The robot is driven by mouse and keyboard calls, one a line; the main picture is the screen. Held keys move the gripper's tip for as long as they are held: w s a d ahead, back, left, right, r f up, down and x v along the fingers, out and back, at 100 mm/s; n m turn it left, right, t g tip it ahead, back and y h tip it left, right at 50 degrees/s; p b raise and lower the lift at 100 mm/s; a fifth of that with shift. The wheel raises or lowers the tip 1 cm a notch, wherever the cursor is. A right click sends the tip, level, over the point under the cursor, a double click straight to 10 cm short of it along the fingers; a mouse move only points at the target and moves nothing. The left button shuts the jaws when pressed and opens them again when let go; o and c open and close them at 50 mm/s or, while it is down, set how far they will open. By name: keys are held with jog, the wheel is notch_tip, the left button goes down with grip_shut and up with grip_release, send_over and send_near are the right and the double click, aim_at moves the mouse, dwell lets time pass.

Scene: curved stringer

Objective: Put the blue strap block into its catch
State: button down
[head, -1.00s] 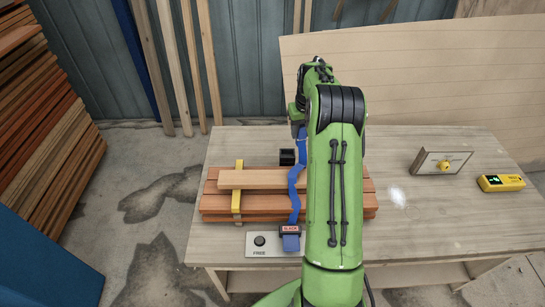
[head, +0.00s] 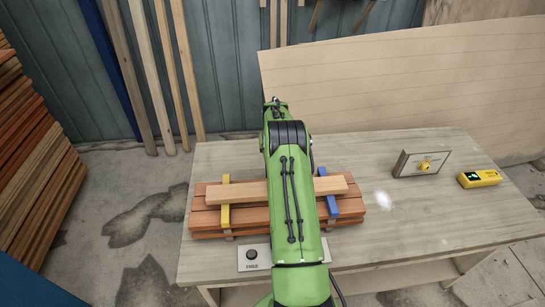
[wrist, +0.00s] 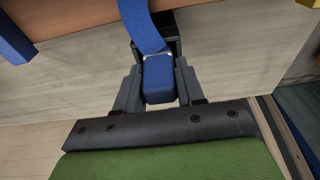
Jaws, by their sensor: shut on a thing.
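In the wrist view, my gripper (wrist: 160,92) is shut on the blue strap block (wrist: 159,78), with one dark finger on each side. The blue strap (wrist: 140,25) runs from the block up over the edge of the reddish boards. A black catch (wrist: 171,40) is right behind the block, partly covered by it; I cannot tell how deep the block sits in it. In the head view, my arm hides the gripper, the block, the catch and the held strap.
In the head view, a stack of boards (head: 260,216) lies on the workbench (head: 420,225), crossed by a yellow strap (head: 225,200) and another blue band (head: 342,206). A button plate (head: 252,258) is in front. A knob panel (head: 422,164) and yellow device (head: 479,178) stand right.

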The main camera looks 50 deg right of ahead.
jog(key=shift+f, duration=0.1)
jog(key=shift+f, duration=0.15)
jog(key=c, duration=0.7)
grip_release()
